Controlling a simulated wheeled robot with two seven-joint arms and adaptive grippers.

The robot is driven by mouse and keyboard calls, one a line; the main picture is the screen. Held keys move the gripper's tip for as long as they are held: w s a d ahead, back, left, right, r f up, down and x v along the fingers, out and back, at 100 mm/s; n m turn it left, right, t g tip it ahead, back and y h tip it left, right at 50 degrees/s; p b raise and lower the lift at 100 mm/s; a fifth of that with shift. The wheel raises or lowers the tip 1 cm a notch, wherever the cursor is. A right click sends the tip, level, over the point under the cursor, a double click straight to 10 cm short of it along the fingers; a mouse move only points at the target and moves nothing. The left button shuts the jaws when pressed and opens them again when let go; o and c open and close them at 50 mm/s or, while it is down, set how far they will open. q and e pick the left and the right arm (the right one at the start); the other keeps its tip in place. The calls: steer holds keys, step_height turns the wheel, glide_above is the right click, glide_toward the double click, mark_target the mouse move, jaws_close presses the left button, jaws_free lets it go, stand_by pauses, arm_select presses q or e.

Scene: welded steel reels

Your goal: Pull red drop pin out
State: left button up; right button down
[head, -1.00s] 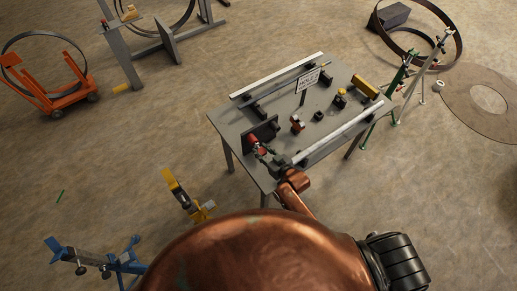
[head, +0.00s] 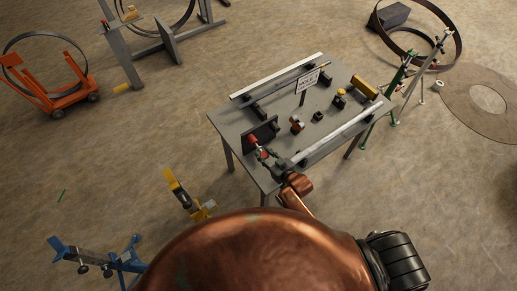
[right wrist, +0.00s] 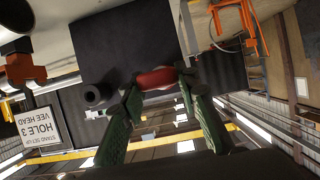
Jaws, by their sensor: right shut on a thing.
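The red drop pin's handle (head: 253,141) shows beside the upright black plate (head: 263,131) at the table's near left corner. In the right wrist view the red handle (right wrist: 157,78) lies crosswise between the green fingers, in front of the black plate (right wrist: 125,45). My right gripper (head: 259,149) is shut on the red pin. My left gripper is not in view.
The grey table (head: 230,122) carries two long pale rails, one along the far side and one (head: 345,130) near my right arm. Floor left of the table is mostly clear.

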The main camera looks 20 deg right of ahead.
steer(key=shift+s+d+p, duration=0.25)
steer(key=shift+s+p, duration=0.1)
steer(key=shift+s, duration=0.35)
steer(key=shift+s+d+p, duration=0.25)
steer(key=shift+s+p, duration=0.1)
steer(key=shift+s, duration=0.4)
steer(key=shift+s+d+p, duration=0.25)
steer(key=shift+s+p, duration=0.1)
steer(key=shift+s, duration=0.35)
steer(key=shift+s+d+p, duration=0.3)
steer(key=shift+s+p, duration=0.05)
steer(key=shift+s, duration=0.5)
steer(key=shift+s+d+p, duration=0.3)
steer(key=shift+s+p, duration=0.05)
steer(key=shift+s, duration=0.5)
steer(key=shift+s+d+p, duration=0.3)
steer(key=shift+s+p, duration=0.05)
steer(key=shift+s, duration=0.5)
